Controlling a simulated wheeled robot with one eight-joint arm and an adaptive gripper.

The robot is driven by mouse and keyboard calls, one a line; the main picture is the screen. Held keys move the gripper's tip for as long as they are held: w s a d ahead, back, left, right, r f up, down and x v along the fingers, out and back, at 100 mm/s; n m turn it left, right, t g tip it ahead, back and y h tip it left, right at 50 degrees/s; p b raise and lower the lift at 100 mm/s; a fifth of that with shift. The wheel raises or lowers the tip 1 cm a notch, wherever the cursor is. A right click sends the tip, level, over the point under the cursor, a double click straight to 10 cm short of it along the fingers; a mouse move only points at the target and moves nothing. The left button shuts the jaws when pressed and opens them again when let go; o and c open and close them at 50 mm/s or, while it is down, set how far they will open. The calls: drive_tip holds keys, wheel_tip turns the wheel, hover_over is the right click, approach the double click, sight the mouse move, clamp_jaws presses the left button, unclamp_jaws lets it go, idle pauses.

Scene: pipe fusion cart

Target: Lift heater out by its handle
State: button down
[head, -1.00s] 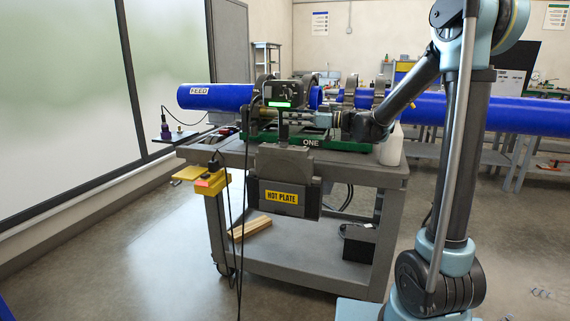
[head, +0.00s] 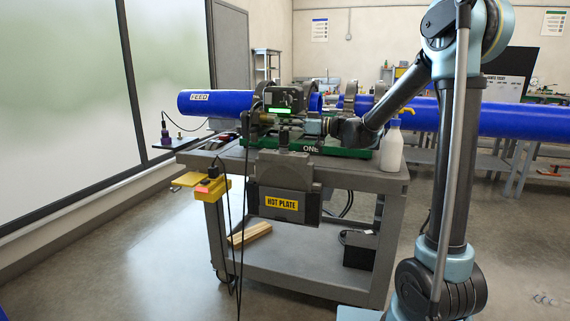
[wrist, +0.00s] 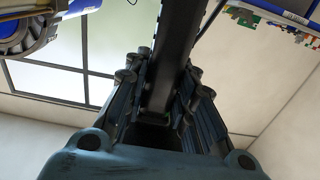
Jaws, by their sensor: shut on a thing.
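The heater is a dark grey block with a yellow HOT PLATE label (head: 281,202) in the head view, at the front side of the cart. Its narrow handle (head: 284,137) stands upright above it. My gripper (head: 280,121) reaches in from the right, level with the handle's top, in front of the machine. In the wrist view a long dark bar, the handle (wrist: 175,45), runs between my two fingers (wrist: 165,100), which are shut on it. The heater body is not visible in the wrist view. The exact finger contact is hidden in the head view.
The grey cart (head: 345,175) carries a green-based fusion machine (head: 345,152) holding blue pipes (head: 215,103). A white bottle (head: 391,150) stands near my forearm. A yellow box with cables (head: 210,188) hangs at the cart's left corner. Open floor lies in front.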

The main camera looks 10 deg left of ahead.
drive_tip(key=shift+r, duration=0.15)
wheel_tip(320, 180, up, 18)
drive_tip(key=shift+f, duration=0.1)
idle(0.8)
drive_tip(key=shift+r, duration=0.2)
idle(0.3)
drive_tip(key=shift+r, duration=0.45)
